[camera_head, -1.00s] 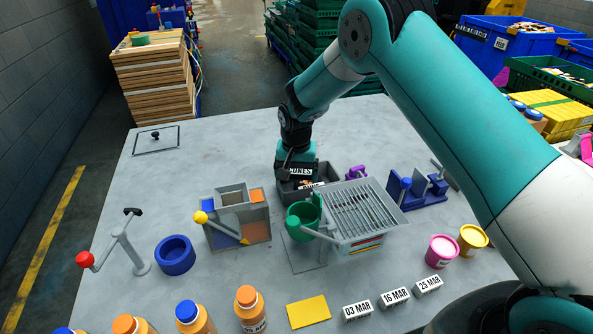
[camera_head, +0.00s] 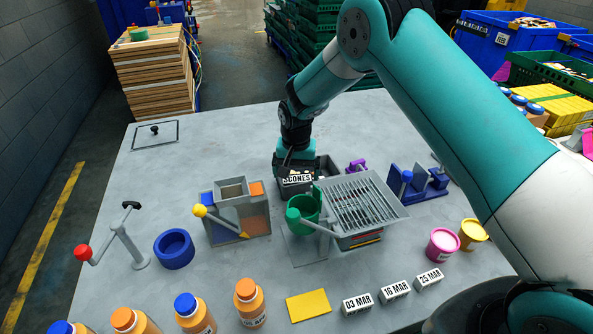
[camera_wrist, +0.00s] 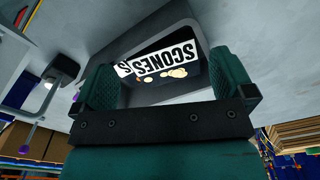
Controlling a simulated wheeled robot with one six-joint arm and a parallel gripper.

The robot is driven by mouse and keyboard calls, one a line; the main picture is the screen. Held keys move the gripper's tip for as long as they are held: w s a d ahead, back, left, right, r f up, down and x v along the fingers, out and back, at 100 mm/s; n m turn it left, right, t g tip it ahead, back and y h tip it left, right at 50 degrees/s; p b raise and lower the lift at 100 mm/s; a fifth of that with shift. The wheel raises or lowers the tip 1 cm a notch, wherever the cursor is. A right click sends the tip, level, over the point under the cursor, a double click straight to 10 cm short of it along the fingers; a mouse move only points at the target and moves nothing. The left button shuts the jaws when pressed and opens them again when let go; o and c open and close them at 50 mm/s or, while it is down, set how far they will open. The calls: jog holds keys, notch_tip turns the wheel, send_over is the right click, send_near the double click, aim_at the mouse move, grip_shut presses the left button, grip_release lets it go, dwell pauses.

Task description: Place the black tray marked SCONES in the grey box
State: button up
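The black tray marked SCONES (camera_head: 297,180) is below my gripper (camera_head: 293,168) in the head view, with its white label facing the camera. In the wrist view the tray (camera_wrist: 166,62) is seen beyond my gripper (camera_wrist: 166,82), with pale round pieces on it and the wide-spread fingers to either side. My gripper looks open. The grey box (camera_head: 329,170) is partly hidden behind the tray and gripper; its wall (camera_wrist: 128,47) frames the tray in the wrist view. The tray looks within the box's outline; whether it rests on the floor cannot be told.
A grey slatted rack (camera_head: 364,203) and a green cup (camera_head: 301,208) stand close in front. A grey hopper unit (camera_head: 236,210) is to the left, a blue fixture (camera_head: 418,184) to the right. The table's back left is mostly clear.

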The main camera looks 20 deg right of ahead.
notch_tip(320, 180, up, 13)
jog(key=b, duration=0.3)
jog(key=s+a+r+n, duration=0.1)
jog(key=s+r+n, duration=0.2)
jog(key=s+r, duration=0.3)
jog(key=s+a+r+n+y, duration=0.1)
jog(key=s+n, duration=0.3)
jog(key=s, duration=1.1)
jog(key=s+a+r+n+y, duration=0.1)
jog(key=s+r+n+y, duration=0.1)
jog(key=s, duration=1.3)
jog(key=n+y, duration=0.1)
jog(key=n, duration=0.1)
jog(key=shift+a+r+n, duration=0.2)
jog(key=shift+r+n, duration=0.1)
jog(key=shift+r, duration=0.05)
